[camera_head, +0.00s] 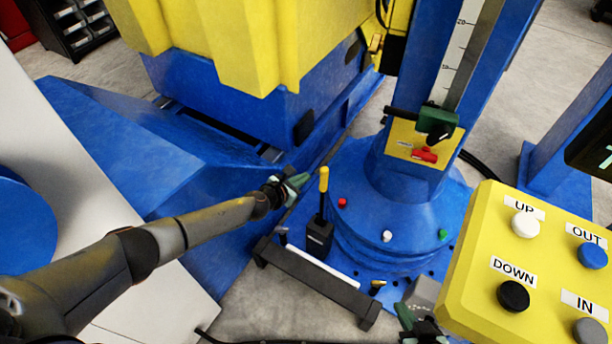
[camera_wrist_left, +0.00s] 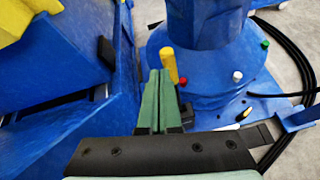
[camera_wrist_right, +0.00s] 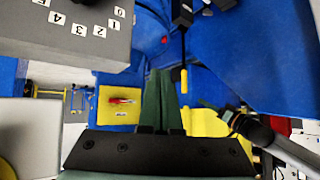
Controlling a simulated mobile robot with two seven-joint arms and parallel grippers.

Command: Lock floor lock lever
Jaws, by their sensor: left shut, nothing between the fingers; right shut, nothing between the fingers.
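The floor lock lever appears to be the upright black rod with a yellow grip (camera_head: 323,180), set in a black block (camera_head: 318,236) at the foot of the blue column. My left gripper (camera_head: 301,180) is shut and empty, just left of the yellow grip in the head view. In the left wrist view the yellow grip (camera_wrist_left: 168,66) shows right beside and beyond the closed green fingertips (camera_wrist_left: 160,72); contact cannot be told. My right gripper (camera_head: 405,315) is shut and empty, low near the yellow button box. The right wrist view also shows the yellow grip (camera_wrist_right: 184,81).
A yellow button box (camera_head: 480,250) fills the lower right. A black bar (camera_head: 316,284) lies in front of the lever. The round blue base (camera_head: 385,245) carries red, white and green knobs. A red handle (camera_head: 425,155) sits on the column's yellow plate. Blue machine body stands left.

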